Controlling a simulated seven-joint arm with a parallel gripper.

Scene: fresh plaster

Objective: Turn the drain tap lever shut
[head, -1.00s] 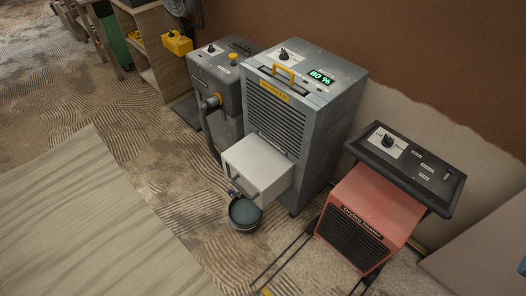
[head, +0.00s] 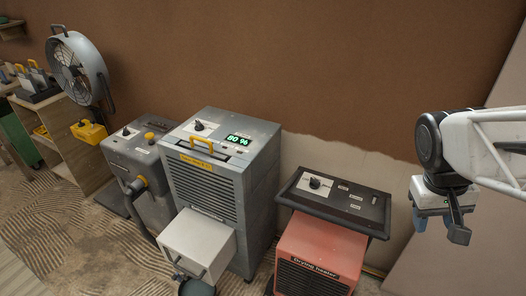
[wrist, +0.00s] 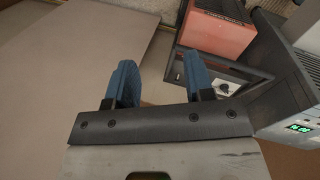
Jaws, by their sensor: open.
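The drain tap (head: 177,276) shows small and dark at the lower front of the pale grey tank box (head: 198,240) of the grey dehumidifier (head: 228,175). Its lever is too small to tell which way it points. The rim of a dark bucket (head: 196,288) shows just below the tap, cut by the bottom edge. My gripper (head: 439,227) hangs open and empty at the right, well apart from the dehumidifier. In the wrist view my gripper (wrist: 162,82) shows two blue fingers spread with nothing between them. The tap is not visible in the wrist view.
A red drying heater (head: 322,250) with a black control top (head: 334,200) stands between the dehumidifier and my gripper. A grey machine (head: 148,165) with a yellow-ended hose stands left. A fan (head: 80,68) and shelf stand further left. A brown wall runs behind.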

